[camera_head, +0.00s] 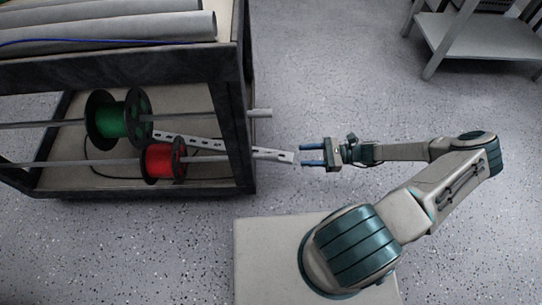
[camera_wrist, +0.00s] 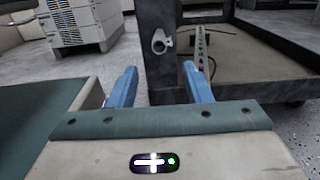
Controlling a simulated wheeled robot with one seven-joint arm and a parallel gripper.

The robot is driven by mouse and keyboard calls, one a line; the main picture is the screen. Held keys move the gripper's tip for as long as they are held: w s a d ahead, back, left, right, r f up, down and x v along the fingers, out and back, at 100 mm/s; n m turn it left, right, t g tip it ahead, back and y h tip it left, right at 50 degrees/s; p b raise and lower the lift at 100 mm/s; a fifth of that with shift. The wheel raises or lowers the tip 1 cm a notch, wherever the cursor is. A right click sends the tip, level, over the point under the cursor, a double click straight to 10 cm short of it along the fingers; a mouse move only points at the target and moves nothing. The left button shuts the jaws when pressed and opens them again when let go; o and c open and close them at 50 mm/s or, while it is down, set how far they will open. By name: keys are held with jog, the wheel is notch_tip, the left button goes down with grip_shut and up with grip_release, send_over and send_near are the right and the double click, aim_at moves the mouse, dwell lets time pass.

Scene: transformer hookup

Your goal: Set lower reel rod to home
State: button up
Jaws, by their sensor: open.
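The dark-framed cart (camera_head: 236,110) stands at left in the head view. A grey rod (camera_head: 60,161) carries the red reel (camera_head: 165,160). A second grey rod (camera_head: 40,125) carries the green reel (camera_head: 118,116), and a rod end (camera_head: 262,112) sticks out past the cart's right post. A slotted metal bar (camera_head: 272,155) also reaches out to the right. My gripper (camera_head: 303,154) is open and empty, its blue fingers just right of that bar's tip. In the wrist view, a round rod end with a small lug (camera_wrist: 160,42) shows on the post, between and beyond the fingers (camera_wrist: 160,72).
Grey tubes (camera_head: 110,30) and a blue cable lie on the cart's top. A grey shelf table (camera_head: 475,45) stands at the upper right. A white cabinet (camera_wrist: 75,22) shows in the wrist view. The speckled floor (camera_head: 340,70) between cart and table is clear.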

aim_at(271, 156)
jog(key=a+b, duration=0.2)
jog(key=a, duration=1)
jog(key=shift+w+a, duration=0.15)
jog(key=shift+a, duration=0.1)
grip_shut()
